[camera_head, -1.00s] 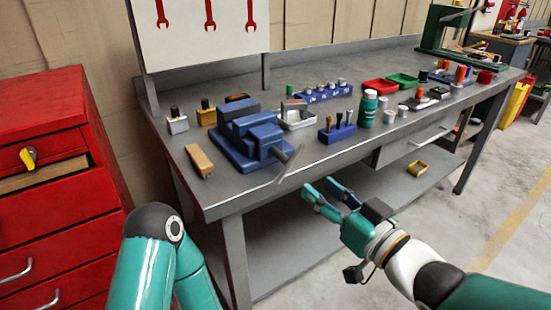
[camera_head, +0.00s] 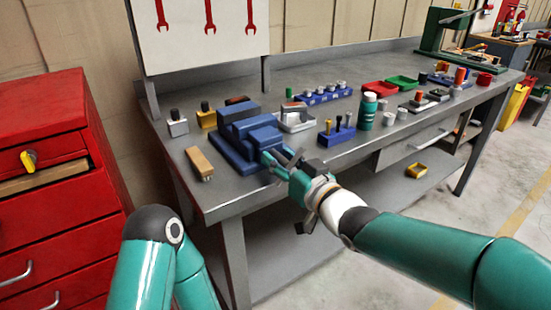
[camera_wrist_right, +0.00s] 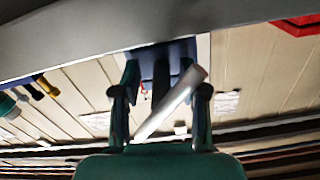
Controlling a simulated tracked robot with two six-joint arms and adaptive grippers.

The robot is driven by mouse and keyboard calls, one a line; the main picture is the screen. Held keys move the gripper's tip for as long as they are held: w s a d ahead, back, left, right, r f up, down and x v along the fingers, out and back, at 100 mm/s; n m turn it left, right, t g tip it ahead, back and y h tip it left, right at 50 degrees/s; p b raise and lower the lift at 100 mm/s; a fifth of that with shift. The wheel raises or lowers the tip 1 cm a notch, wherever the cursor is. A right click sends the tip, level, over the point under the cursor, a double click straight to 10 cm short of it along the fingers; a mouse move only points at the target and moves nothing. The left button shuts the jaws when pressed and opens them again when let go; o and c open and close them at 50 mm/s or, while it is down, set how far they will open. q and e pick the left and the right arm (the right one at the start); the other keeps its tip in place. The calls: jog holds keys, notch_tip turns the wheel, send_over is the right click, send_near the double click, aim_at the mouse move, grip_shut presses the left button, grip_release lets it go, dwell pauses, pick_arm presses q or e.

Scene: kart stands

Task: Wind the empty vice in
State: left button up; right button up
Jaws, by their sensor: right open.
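The blue vice (camera_head: 240,132) is bolted or set on the near left part of the grey workbench. It also shows in the right wrist view (camera_wrist_right: 160,58), at the top middle. Its pale handle bar (camera_wrist_right: 172,102) lies slanted between the two fingers of my right gripper (camera_wrist_right: 160,108). In the head view my right gripper (camera_head: 277,158) is at the vice's near end, its fingers open around the bar. I see no clear contact between fingers and bar. The gap between the vice's jaws is too small to judge. My left gripper is out of view.
On the grey bench (camera_head: 225,190), a wooden block (camera_head: 199,162) lies left of the vice. A blue holder (camera_head: 337,131) and a green bottle (camera_head: 367,111) stand to its right. A red drawer cabinet (camera_head: 50,190) stands at the left, one drawer partly open.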

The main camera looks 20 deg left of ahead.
grip_shut()
jog(key=shift+s+a, duration=0.1)
jog(key=shift+a, duration=0.2)
jog(key=shift+d+f, duration=0.1)
jog(key=shift+d, duration=0.1)
jog(key=shift+d, duration=0.15)
dwell(0.7)
grip_release()
jog(key=shift+d, duration=0.1)
